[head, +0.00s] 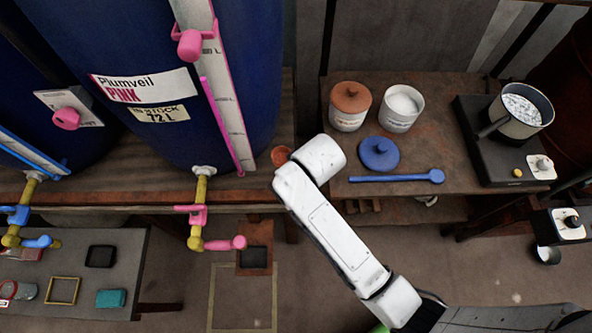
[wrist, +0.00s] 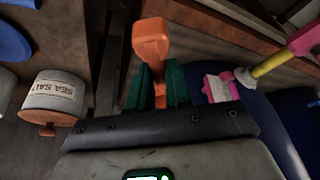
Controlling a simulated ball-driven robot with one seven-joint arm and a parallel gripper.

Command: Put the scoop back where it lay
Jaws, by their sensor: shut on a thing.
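An orange scoop (wrist: 152,42) is between the green fingers of my gripper (wrist: 158,84) in the wrist view. The gripper is shut on it, and its wide end sticks out beyond the fingertips. In the head view my white arm hides the gripper; a small orange-brown piece, seemingly the scoop (head: 280,155), shows just left of the arm, near the right end of the vat bench. Whether the scoop touches anything there, I cannot tell.
The right table (head: 455,160) carries a lidded jar (head: 348,112), an open jar of white grains (head: 401,108), a blue lid (head: 379,153), a long blue spoon (head: 395,179) and a pot (head: 520,112) on a hotplate. Blue vats (head: 150,60) with taps stand left.

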